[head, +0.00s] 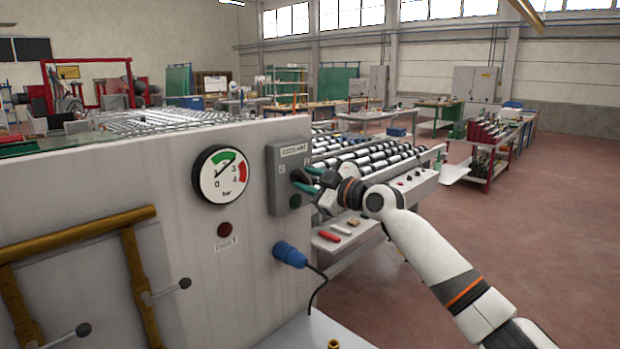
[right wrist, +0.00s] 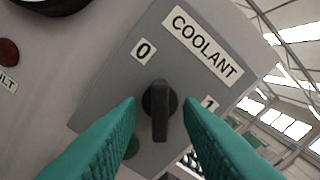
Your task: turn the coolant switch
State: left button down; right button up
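The coolant switch is a black knob (right wrist: 158,112) on a grey box (head: 276,165) labelled COOLANT (right wrist: 201,46). A 0 label is at the knob's upper left and a 1 label at its right in the right wrist view. My right gripper (right wrist: 160,103) has teal fingers, open on either side of the knob, with a visible gap to it on each side. In the head view the right gripper (head: 303,180) reaches the box from the right and partly hides the knob. My left gripper is not in view.
A pressure gauge (head: 220,174) and a red lamp (head: 224,230) sit left of the box. A green button (right wrist: 131,146) is below the knob. A blue plug (head: 290,254) with a black cable sticks out underneath. A roller conveyor (head: 365,157) stands behind.

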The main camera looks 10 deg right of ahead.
grip_shut()
jog(key=shift+m, duration=1)
jog(key=m, duration=0.3)
jog(key=m+p, duration=0.2)
jog(key=m, duration=0.4)
jog(key=m+p, duration=0.2)
jog(key=m, duration=0.2)
jog(key=shift+m, duration=0.7)
